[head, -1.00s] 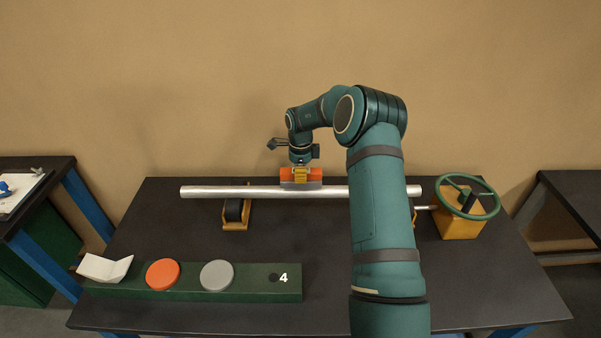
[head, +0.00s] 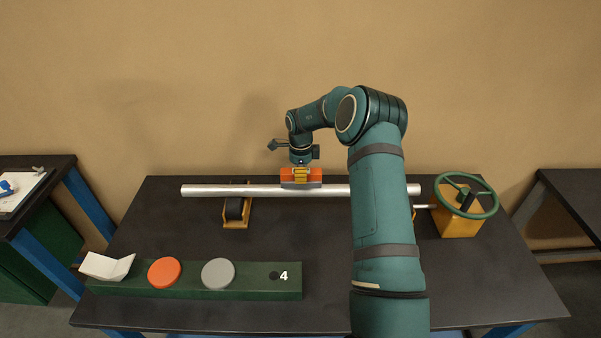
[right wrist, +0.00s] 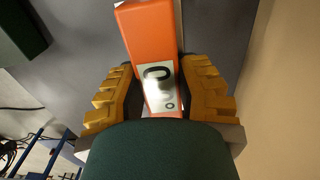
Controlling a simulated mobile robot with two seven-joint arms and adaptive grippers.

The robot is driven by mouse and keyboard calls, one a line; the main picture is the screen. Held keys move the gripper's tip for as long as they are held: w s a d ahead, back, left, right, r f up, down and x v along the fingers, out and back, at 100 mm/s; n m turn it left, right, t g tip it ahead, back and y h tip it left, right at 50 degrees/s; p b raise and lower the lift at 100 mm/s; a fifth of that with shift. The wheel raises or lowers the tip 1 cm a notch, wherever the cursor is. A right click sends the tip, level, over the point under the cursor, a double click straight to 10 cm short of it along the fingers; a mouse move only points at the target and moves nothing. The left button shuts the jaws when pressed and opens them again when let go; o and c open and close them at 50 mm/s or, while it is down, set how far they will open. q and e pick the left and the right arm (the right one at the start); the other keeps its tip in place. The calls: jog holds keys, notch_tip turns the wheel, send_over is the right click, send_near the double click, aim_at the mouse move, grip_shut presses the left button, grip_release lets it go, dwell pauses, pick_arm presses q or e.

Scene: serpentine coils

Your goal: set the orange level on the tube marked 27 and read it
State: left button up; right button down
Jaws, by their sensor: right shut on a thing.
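The orange level (head: 316,174) has a grey base and sits at the top of the long silver tube (head: 215,191), near its middle; it seems to touch the tube. My right gripper (head: 300,175) is shut on the level from above. In the right wrist view, the orange level (right wrist: 147,38) lies between the yellow fingers. Its white display (right wrist: 158,88) shows a large 0 and a small ring, with glare hiding part of it. No number 27 is readable on the tube. My left gripper is out of view.
The tube rests on a yellow roller stand (head: 236,222). A yellow box with a green handwheel (head: 466,195) is at its right end. In front, a green block (head: 240,294) marked 4 carries an orange disc (head: 164,272), a grey disc (head: 218,273) and a white folded piece (head: 106,266).

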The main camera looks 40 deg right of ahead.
jog(key=shift+f, duration=0.85)
jog(key=shift+f, duration=0.45)
dwell(1.0)
dwell(0.5)
jog(key=c, duration=0.7)
grip_release()
jog(key=shift+o, duration=0.2)
jog(key=shift+r, duration=0.1)
jog(key=shift+r, duration=2.9)
